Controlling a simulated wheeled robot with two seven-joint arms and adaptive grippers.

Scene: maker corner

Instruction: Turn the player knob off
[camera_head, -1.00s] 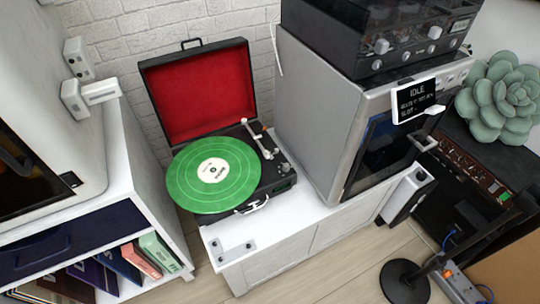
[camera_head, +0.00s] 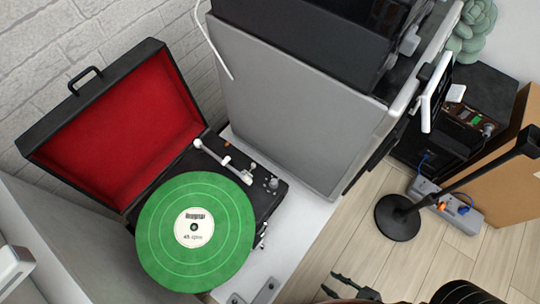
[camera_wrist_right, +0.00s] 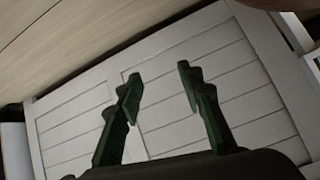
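The record player (camera_head: 262,205) stands open on the white cabinet top, its red-lined lid tilted back. A green record (camera_head: 194,232) lies on it. A small round silver knob (camera_head: 273,183) shows on the black deck right of the white tonearm (camera_head: 225,162); its setting is too small to read. My right gripper (camera_head: 342,286) is at the bottom edge of the head view, low and right of the player, partly cut off. In the right wrist view its dark green fingers (camera_wrist_right: 158,90) are apart and empty, facing white panelled cabinet doors (camera_wrist_right: 165,120). My left gripper is out of view.
A large grey appliance (camera_head: 295,110) stands close right of the player, with a black device (camera_head: 310,40) on top. A black stand base (camera_head: 398,216) and a power strip (camera_head: 447,203) are on the wooden floor at right. Metal plates (camera_head: 252,294) lie on the cabinet's front edge.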

